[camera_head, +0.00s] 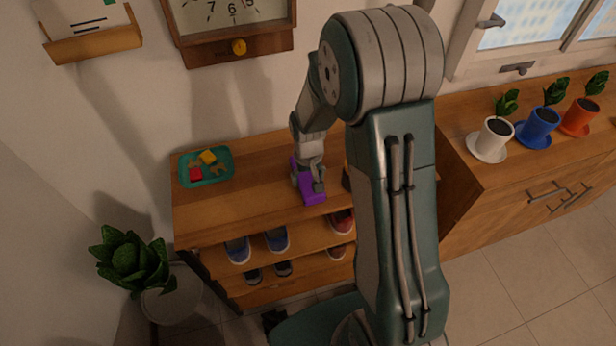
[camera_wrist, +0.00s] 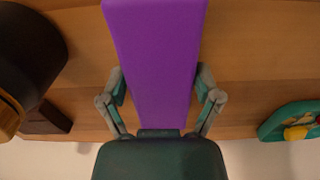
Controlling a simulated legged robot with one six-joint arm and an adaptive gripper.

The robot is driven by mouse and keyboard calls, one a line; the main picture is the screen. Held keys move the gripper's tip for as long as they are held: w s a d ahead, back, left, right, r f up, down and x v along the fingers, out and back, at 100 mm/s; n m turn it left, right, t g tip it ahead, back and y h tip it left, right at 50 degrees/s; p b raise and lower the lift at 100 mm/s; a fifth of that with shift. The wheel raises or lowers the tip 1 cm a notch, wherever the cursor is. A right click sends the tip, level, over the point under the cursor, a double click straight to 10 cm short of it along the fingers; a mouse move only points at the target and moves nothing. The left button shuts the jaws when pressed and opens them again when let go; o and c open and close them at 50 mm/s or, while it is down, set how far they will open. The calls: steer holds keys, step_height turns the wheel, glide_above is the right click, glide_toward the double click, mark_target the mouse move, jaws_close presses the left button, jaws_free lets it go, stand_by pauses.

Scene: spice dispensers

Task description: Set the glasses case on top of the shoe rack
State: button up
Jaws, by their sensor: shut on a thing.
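The purple glasses case (camera_head: 314,197) is a long block over the top board of the wooden shoe rack (camera_head: 235,208). My gripper (camera_head: 308,182) is shut on it from above. In the wrist view the case (camera_wrist: 155,50) runs lengthwise between the two fingers (camera_wrist: 161,95), with one on each long side. The wooden board shows on both sides of the case. I cannot tell whether the case touches the board or hangs slightly above it. My arm hides the right part of the rack.
A teal tray (camera_head: 223,178) with small items sits at the rack's left end. A dark object (camera_wrist: 28,55) stands beside the case in the wrist view. Shoes (camera_head: 277,239) fill lower shelves. Potted plants (camera_head: 494,139) stand on the right cabinet. Bare board lies between tray and case.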

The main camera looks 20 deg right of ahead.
mark_target(308, 177)
steer(key=o, duration=1)
steer(key=shift+f, duration=0.1)
steer(key=shift+c, duration=0.2)
step_height(308, 177, up, 12)
steer(key=s+r+t, duration=0.5)
steer(key=s+r, duration=1)
steer(key=s, duration=0.4)
steer(key=shift+s+r+t, duration=0.2)
steer(key=shift+s+t, duration=0.1)
steer(key=shift+a, duration=0.1)
